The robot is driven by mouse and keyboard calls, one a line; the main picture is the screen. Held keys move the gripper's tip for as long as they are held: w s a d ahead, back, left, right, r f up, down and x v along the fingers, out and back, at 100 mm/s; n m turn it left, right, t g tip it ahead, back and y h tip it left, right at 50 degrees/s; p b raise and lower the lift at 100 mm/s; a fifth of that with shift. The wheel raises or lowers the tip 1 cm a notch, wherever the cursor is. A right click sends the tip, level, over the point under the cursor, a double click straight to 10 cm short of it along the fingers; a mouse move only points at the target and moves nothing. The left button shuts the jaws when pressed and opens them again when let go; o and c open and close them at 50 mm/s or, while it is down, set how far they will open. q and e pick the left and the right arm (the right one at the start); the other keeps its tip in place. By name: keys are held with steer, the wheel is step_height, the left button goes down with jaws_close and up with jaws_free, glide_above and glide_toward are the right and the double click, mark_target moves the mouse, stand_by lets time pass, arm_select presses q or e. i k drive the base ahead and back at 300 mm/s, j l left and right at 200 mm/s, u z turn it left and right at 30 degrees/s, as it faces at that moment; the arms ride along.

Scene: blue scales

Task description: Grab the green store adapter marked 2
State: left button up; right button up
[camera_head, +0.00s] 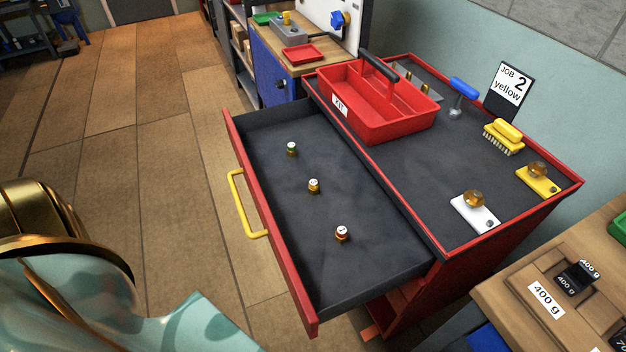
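A small brass adapter with a green band and a pale top (292,149) stands in the open drawer (360,277), towards its far end. The mark on its top is too small to read. A second adapter with a yellowish band (314,186) stands nearer in the drawer, and a third with a reddish-orange band (342,233) is nearest. All three are upright and apart. Gold and teal parts of my own body fill the lower left. Neither of my grippers is in view.
The drawer's yellow handle (238,203) faces left. On the red cart's top stand a red tote (395,125), a card reading "JOB 2 yellow" (511,84), a yellow brush (503,137), and white (475,214) and yellow (538,181) plates with knobs. A wooden bench (510,290) is lower right.

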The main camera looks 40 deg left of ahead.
mark_target(291, 151)
steer(key=u, duration=1.25)
steer(key=i+j, duration=0.15)
steer(key=j, duration=0.15)
steer(key=i+j, duration=0.1)
steer(key=j, duration=0.2)
steer(key=i+j, duration=0.15)
steer(key=j, duration=0.15)
steer(key=i+j+z, duration=0.1)
steer(key=j+z, duration=0.2)
steer(key=z, duration=0.15)
steer(key=j+z, duration=0.7)
steer(key=z, duration=0.15)
